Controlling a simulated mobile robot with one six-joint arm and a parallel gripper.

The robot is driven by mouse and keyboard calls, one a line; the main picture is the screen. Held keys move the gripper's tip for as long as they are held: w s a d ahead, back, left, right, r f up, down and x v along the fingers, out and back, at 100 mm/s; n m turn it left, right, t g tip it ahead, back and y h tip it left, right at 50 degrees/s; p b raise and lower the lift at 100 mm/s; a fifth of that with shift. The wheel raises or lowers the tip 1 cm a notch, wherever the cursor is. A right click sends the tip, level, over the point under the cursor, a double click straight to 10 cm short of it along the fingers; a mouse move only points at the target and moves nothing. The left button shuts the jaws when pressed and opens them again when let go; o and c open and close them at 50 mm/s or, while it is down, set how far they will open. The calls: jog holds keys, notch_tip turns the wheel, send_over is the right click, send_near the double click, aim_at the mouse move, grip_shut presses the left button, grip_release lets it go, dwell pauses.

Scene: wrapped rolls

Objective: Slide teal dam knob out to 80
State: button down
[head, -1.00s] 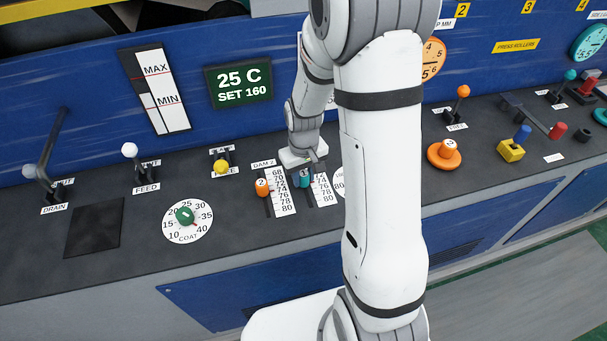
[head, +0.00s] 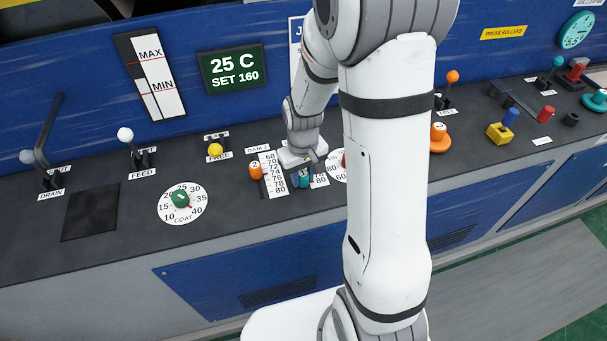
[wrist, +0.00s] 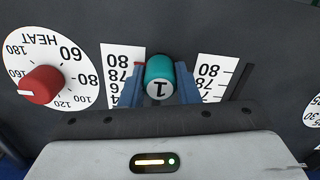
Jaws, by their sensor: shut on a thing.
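The teal dam knob (wrist: 160,72), marked 1, stands between the blue fingers of my gripper (wrist: 161,82) in the wrist view. The gripper is shut on it. Its white scale (wrist: 118,60) lies to its left there, upside down, and the knob is level with about the 80 and 78 figures. A small red mark shows between the knob and the scale near 80. In the head view the teal knob (head: 303,181) shows below my gripper (head: 304,172), near the 80 end. My gripper hides the upper part of its slot and scale.
The orange knob (head: 256,170) and its scale (head: 273,175) stand close to the left in the head view. The red HEAT knob (wrist: 41,84) is beside the teal knob's scale in the wrist view. The COAT dial (head: 181,203) lies further left.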

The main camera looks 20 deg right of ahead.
aim_at(303, 174)
jog(key=shift+s+f, duration=0.1)
jog(key=shift+s, duration=0.05)
jog(key=c, duration=1.3)
grip_release()
jog(key=shift+s, duration=0.15)
jog(key=shift+c, duration=0.2)
jog(key=shift+o, duration=1.2)
jog(key=shift+w+r, duration=0.2)
jog(key=shift+r, duration=0.35)
notch_tip(303, 174, up, 7)
jog(key=shift+f+b, duration=0.15)
jog(key=shift+b, duration=0.15)
jog(key=shift+s, duration=0.1)
